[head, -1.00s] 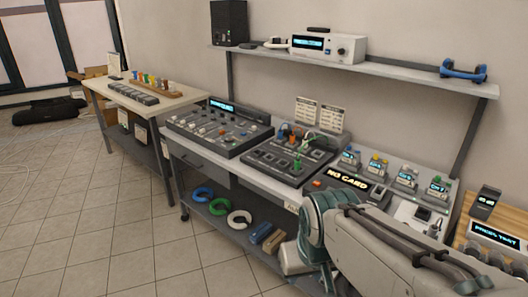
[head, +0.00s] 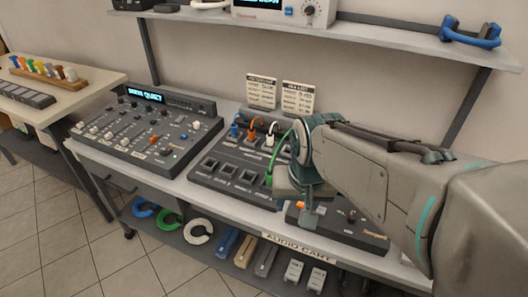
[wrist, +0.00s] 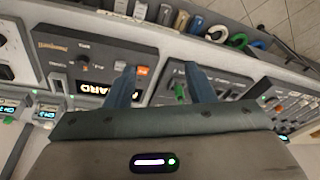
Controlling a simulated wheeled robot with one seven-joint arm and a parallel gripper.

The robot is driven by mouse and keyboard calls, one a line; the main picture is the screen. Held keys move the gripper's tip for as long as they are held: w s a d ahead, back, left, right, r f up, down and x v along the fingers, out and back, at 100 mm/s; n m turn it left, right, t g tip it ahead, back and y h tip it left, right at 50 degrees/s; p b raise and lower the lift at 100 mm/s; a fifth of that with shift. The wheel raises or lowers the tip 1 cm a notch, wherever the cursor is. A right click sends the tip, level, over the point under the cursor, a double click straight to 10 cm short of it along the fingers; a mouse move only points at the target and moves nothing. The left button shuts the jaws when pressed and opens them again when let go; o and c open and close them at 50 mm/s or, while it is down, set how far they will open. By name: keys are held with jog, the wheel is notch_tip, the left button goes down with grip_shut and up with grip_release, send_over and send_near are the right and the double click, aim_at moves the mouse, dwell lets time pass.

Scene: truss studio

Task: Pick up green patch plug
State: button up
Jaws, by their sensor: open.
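The green patch plug (head: 269,180) stands in a jack near the front right of the dark patch panel (head: 225,180), with a green cable arching up behind it. The plug also shows in the wrist view (wrist: 180,92), between my two fingers and nearer the right one. My gripper (head: 310,218) is open and empty, pointing down just right of the plug in the head view. In the wrist view my gripper (wrist: 161,82) has its fingers spread wide. My arm hides the panel's right side.
Orange and white plugs (head: 269,140) stand behind the green one. A mixer (head: 150,130) is left of the panel, and a console with an orange button (head: 345,225) is right. Cards (head: 297,96) stand behind; a shelf (head: 380,38) runs above.

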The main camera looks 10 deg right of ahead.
jog(key=w+r+m+g+p, duration=0.1)
jog(key=w+r+m+p, duration=0.15)
jog(key=w+m, duration=0.95)
jog(key=m+g+p, duration=0.2)
jog(key=m+p, duration=0.2)
jog(key=m, duration=1)
send_over(270, 173)
notch_tip(270, 173, down, 6)
notch_tip(270, 173, down, 8)
jog(key=shift+w+a+p, duration=0.1)
jog(key=shift+p, duration=0.5)
jog(key=shift+f+p, duration=1)
jog(key=shift+f, duration=1.8)
jog(key=shift+c, duration=0.3)
jog(key=c, duration=1)
